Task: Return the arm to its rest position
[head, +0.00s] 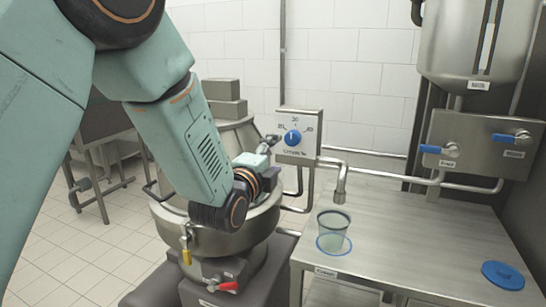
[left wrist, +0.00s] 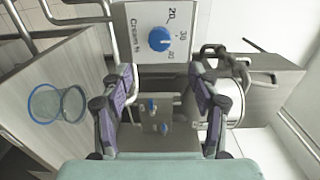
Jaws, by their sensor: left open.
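My left arm reaches in from the upper left of the head view. My left gripper (head: 270,142) is open and empty, pointing at the white dial box (head: 299,137) with a blue knob (head: 292,137). In the left wrist view my left gripper (left wrist: 162,76) has its two purple-grey fingers spread apart. The knob (left wrist: 159,39) shows beyond and between them, apart from both. A translucent cup (head: 333,228) stands upright on the steel table, inside a blue ring mark, below the spout (head: 341,182). Its contents are hard to tell. My right gripper is in neither view.
The steel table (head: 420,245) bears a blue disc (head: 503,275) at its right end and is otherwise mostly clear. A tank (head: 475,45) and a panel with two blue-handled valves (head: 480,143) stand behind. A large steel kettle (head: 262,222) lies below and behind my left arm.

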